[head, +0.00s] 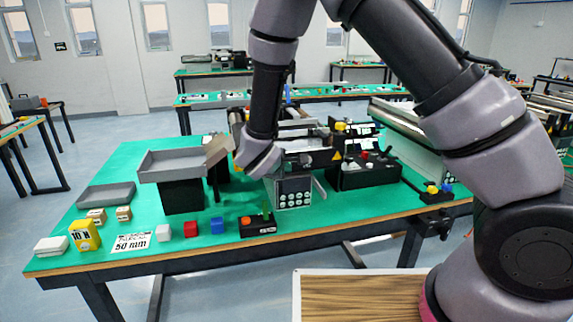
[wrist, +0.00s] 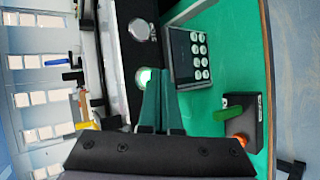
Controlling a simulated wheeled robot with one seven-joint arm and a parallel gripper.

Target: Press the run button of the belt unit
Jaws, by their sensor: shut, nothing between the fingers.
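The belt unit's control panel (head: 294,192) faces the front of the green table, with a screen and rows of round white keys. It also shows in the wrist view (wrist: 190,54), right of my fingertips. My gripper (wrist: 160,72) is shut and empty. A round button glowing green-white (wrist: 144,77) sits on the unit's dark side, just left of my fingertips and partly covered by them. I cannot tell whether they touch. A silver round knob (wrist: 140,29) is above it in the wrist view. In the head view my wrist hides the fingers and that button.
A black box with an orange button and green lever (head: 258,226) stands at the table's front edge. A grey tray (head: 180,163) on a black stand is left of my wrist.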

